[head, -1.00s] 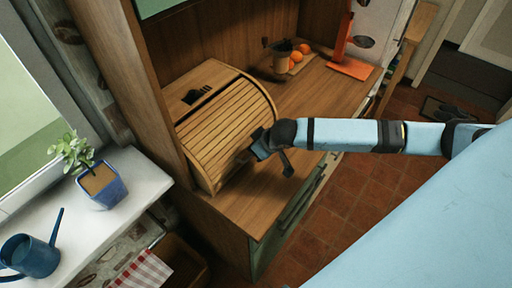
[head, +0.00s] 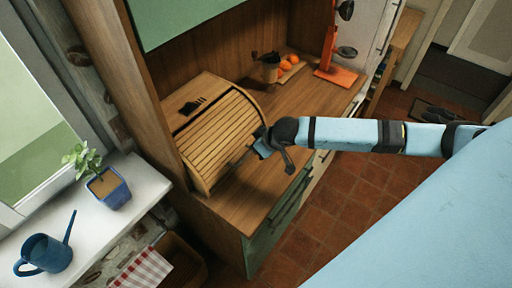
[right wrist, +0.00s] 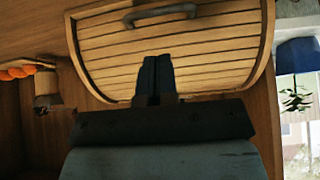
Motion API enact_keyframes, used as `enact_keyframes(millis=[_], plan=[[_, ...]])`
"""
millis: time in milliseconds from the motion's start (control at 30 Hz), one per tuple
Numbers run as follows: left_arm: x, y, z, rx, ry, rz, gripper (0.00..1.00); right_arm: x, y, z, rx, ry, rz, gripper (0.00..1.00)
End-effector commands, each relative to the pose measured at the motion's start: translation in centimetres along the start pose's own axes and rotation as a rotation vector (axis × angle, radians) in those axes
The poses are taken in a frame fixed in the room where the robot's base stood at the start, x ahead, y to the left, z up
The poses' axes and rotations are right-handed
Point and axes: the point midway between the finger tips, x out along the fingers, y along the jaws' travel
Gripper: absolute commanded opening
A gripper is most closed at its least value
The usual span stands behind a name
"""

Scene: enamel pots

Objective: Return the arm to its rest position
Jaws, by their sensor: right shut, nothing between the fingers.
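My right arm reaches in from the right in the head view. Its gripper (head: 262,142) is in front of the wooden bread box (head: 217,132), near the box's right front edge. In the right wrist view the two dark fingers (right wrist: 155,78) are together with nothing between them. The bread box's slatted roll front (right wrist: 165,55) is down, and its handle (right wrist: 160,13) shows at the top, apart from the fingertips. My left gripper is in neither view.
The wooden counter (head: 246,199) is clear before the box. Behind stand a brown pot (head: 270,70), oranges (head: 287,66) and an orange stand (head: 338,78). A windowsill at left holds a potted plant (head: 108,188) and blue watering can (head: 45,255).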

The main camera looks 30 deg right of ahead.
Motion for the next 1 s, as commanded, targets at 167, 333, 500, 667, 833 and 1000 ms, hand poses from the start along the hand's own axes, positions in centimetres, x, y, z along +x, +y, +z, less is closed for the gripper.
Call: enact_keyframes(millis=[167,333,500,667,833,1000], plan=[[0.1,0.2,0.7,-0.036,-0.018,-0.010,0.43,-0.8,0.2,-0.6,0.000,-0.001,-0.001,0.00],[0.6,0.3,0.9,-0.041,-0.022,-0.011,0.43,-0.7,0.0,-0.6,-0.001,0.001,-0.005,0.00],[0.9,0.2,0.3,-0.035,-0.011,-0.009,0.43,0.6,-4.2,0.5,-0.014,0.055,-0.074,0.00],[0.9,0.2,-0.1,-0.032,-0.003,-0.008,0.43,1.7,-11.1,2.9,-0.009,0.177,-0.165,0.00],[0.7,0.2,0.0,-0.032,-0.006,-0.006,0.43,1.6,-15.8,6.2,0.035,0.303,-0.172,0.00],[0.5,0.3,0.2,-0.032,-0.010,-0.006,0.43,0.6,-17.6,11.1,0.085,0.372,-0.088,0.00]])
